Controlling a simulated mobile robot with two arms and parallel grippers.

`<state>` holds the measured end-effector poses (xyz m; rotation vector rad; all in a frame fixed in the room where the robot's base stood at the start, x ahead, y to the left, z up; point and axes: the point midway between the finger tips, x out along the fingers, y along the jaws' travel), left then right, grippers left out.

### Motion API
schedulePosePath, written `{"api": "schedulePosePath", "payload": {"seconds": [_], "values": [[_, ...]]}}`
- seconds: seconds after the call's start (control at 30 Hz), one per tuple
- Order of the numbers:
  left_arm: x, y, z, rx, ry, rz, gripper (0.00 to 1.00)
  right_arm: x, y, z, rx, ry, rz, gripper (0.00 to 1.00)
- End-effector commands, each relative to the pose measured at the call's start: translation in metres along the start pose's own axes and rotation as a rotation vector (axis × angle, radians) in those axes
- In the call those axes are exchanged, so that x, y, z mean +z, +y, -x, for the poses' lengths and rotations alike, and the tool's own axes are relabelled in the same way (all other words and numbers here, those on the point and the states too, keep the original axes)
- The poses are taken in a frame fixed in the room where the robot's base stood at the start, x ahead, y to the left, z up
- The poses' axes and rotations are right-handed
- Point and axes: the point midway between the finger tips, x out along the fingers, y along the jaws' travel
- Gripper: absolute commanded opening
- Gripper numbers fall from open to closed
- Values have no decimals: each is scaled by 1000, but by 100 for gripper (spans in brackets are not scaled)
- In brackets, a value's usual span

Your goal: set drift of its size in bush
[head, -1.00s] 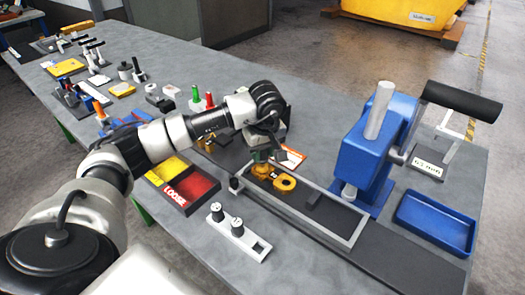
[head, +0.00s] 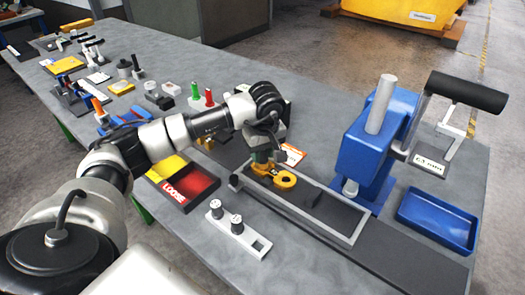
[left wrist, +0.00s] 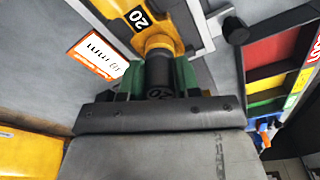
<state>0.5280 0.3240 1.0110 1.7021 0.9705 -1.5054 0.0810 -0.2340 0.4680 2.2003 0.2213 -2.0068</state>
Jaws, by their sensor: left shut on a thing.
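My left gripper (head: 263,158) has green fingers, shut on a dark drift; it also shows in the left wrist view (left wrist: 159,82). The drift (left wrist: 159,92) bears a "20" on its end. It stands at the round yellow bush (left wrist: 158,44) of a yellow casting (left wrist: 137,14) also marked 20. The drift's lower end is hidden, so I cannot tell how deep it sits. The casting's ringed end (head: 286,180) shows in the head view, inside a grey-framed fixture (head: 325,228). My right gripper is not in view.
A red and yellow bin (head: 190,187) lies left of the fixture.

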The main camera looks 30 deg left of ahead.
Motion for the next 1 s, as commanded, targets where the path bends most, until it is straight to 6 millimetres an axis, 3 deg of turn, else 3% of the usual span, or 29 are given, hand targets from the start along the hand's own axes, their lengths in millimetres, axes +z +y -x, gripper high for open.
{"api": "schedulePosePath", "payload": {"seconds": [0.37, 0.4, 0.6, 0.87, 1.0], "values": [[0, 0, -6, 1, 1, 1, 9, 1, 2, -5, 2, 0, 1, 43], [0, 0, -6, 1, 1, 1, 34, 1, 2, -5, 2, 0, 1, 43], [0, 0, -6, 0, 1, 0, 62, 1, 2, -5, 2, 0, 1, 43], [1, 0, -6, -1, 0, 0, 62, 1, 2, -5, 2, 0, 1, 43], [0, 0, 6, 2, 2, 0, 62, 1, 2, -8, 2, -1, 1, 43]]}}
